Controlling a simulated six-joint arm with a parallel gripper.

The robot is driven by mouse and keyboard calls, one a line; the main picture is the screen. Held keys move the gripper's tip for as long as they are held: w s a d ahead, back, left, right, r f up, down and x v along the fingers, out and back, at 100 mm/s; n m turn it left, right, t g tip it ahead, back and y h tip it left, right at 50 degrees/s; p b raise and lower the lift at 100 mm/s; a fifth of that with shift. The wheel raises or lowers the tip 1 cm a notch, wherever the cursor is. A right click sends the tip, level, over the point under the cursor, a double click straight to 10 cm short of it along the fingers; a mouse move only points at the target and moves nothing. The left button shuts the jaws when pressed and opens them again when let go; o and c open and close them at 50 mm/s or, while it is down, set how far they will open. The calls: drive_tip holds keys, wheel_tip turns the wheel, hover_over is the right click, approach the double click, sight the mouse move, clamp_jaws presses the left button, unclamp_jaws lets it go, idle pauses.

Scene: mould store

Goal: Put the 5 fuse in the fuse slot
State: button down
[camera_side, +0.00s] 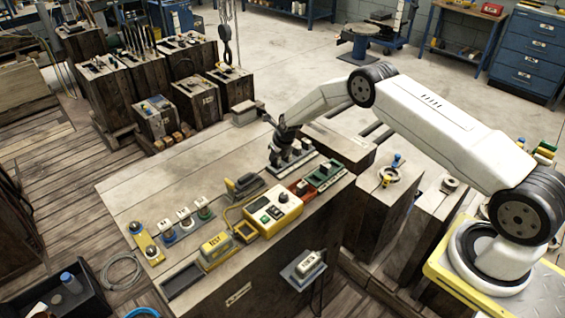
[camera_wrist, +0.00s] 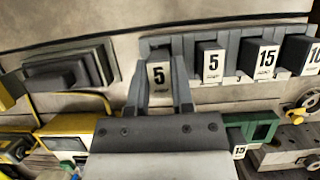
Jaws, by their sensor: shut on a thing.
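My gripper (camera_wrist: 160,82) is shut on a black fuse with a white "5" label (camera_wrist: 159,80), one finger on each side of it. The held fuse is at the left end of a grey rack (camera_wrist: 195,42); I cannot tell whether it is seated or raised. A second "5" fuse (camera_wrist: 211,64) sits in the rack just right of it. In the side view my gripper (camera_side: 277,160) is low over the back right of the bench and hides the held fuse. A green holder (camera_wrist: 252,124) lies nearer the camera; I cannot tell which part is the fuse slot.
A "15" fuse (camera_wrist: 262,60) and a "10" fuse (camera_wrist: 299,55) stand farther right in the rack. A dark stepped block (camera_wrist: 72,68) is left of my gripper. The yellow meter box (camera_side: 275,210) and a red-brown holder (camera_side: 301,188) are close by. The bench's back left is clear.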

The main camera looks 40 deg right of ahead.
drive_tip(key=shift+f, duration=0.9)
idle(1.2)
drive_tip(key=shift+c, duration=2)
unclamp_jaws()
drive_tip(key=shift+r, duration=0.15)
drive_tip(key=shift+r, duration=3.6)
drive_tip(key=shift+r, duration=0.1)
